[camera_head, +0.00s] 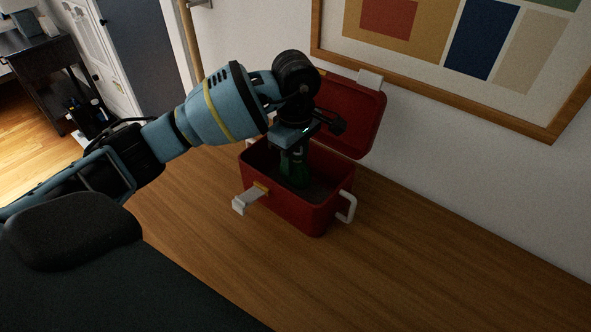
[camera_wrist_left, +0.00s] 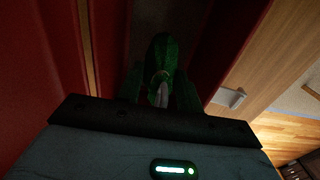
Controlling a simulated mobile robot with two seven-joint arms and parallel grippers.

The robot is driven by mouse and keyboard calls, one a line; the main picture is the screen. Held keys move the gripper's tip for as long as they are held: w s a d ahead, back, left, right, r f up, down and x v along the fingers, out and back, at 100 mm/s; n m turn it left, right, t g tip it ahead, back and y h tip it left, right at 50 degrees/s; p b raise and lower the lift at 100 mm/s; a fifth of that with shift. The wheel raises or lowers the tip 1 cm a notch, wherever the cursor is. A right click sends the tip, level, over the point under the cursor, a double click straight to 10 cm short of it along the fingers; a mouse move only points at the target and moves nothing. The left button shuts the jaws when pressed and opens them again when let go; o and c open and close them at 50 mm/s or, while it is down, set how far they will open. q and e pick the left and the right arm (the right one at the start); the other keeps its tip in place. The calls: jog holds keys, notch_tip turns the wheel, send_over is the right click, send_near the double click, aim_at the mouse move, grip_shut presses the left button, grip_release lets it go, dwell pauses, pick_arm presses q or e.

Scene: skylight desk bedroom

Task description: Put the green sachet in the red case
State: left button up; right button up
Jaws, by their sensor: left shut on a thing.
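The red case (camera_head: 290,209) stands on the wooden desk with its lid (camera_head: 356,115) open and tilted back toward the wall. My left gripper (camera_head: 296,150) is over the case opening, pointing down, and is shut on the green sachet (camera_head: 294,170). The sachet hangs down inside the case walls; whether it touches the floor of the case I cannot tell. In the left wrist view the dark green sachet (camera_wrist_left: 162,75) is between the fingers, with the red case wall (camera_wrist_left: 62,60) beside it. My right gripper is not in view.
The desk (camera_head: 430,270) is clear to the right. A framed picture (camera_head: 470,100) hangs on the wall behind. A dark side table (camera_head: 45,65) stands far left.

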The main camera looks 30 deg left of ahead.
aim_at(295, 172)
pick_arm(q)
jog(key=shift+f, duration=1.85)
jog(key=shift+f, duration=0.1)
jog(key=o, duration=1)
notch_tip(295, 172, up, 12)
jog(key=shift+r, duration=0.1)
